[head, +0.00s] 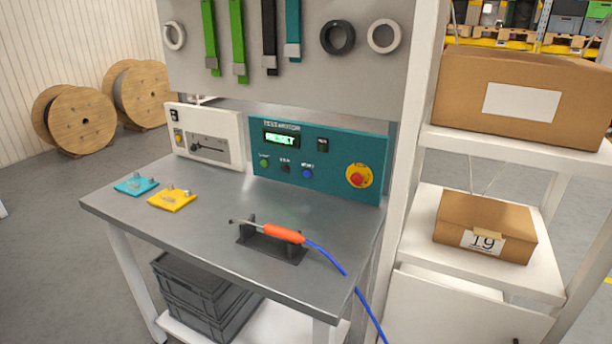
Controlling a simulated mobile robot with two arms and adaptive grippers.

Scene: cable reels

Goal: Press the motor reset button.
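A teal control box (330,189) stands at the back of the metal workbench, its heading seeming to read "TEST MOTOR". Its front has a lit green display (281,139), a small green button (264,162), a dark knob or button (285,167) and a blue button (307,173). The small label over the blue button seems to read "RESET". A large red mushroom button (358,179) on a yellow disc is at the right of the panel. Neither of my grippers is in view, and nothing covers the panel.
An orange-handled tool (284,234) with a blue cable rests on a black stand (290,253) in front of the box. A white instrument (205,135) stands left. Teal (136,185) and yellow (171,201) plates lie on the bench (200,233). A shelf post borders the right.

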